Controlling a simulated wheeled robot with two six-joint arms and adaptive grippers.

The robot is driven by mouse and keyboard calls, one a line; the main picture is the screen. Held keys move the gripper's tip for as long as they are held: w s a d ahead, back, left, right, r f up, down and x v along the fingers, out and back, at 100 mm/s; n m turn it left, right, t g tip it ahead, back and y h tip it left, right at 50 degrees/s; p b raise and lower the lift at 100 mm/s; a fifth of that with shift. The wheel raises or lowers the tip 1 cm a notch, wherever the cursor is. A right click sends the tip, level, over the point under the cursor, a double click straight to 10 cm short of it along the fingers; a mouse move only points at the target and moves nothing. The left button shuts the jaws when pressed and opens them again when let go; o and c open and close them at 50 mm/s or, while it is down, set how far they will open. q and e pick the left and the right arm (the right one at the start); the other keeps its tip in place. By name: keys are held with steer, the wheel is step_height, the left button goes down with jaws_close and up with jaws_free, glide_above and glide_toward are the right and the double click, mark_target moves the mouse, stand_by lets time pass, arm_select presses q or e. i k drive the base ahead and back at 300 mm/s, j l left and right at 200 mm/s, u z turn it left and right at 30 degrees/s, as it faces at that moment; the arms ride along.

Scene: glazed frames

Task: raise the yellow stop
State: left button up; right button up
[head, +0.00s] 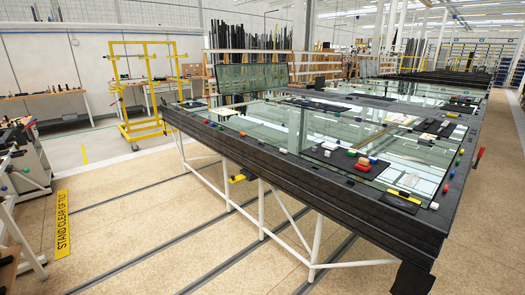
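A small yellow piece (237,178) with a dark part beside it sits low at the near long side of the big glazing table (300,175), by a white leg; it may be the yellow stop. Another yellow-and-black piece (403,196) lies on the table top near the front right corner. I cannot tell from this view which one is the stop, or whether either is raised or lowered. Neither of my grippers shows in the head view.
Glass panes and small coloured blocks (364,163) lie on the table. A yellow wheeled rack (140,90) stands behind at left. A yellow floor strip (62,223) reads "STAND CLEAR OF TILT". Dark rails cross the floor. A bench (25,165) stands at far left.

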mark_target(237, 177)
steer(key=i+j, duration=0.15)
steer(key=j, duration=0.25)
steer(key=i+j+z, duration=0.1)
steer(key=j, duration=0.3)
steer(key=i+j, duration=0.15)
steer(key=j, duration=0.3)
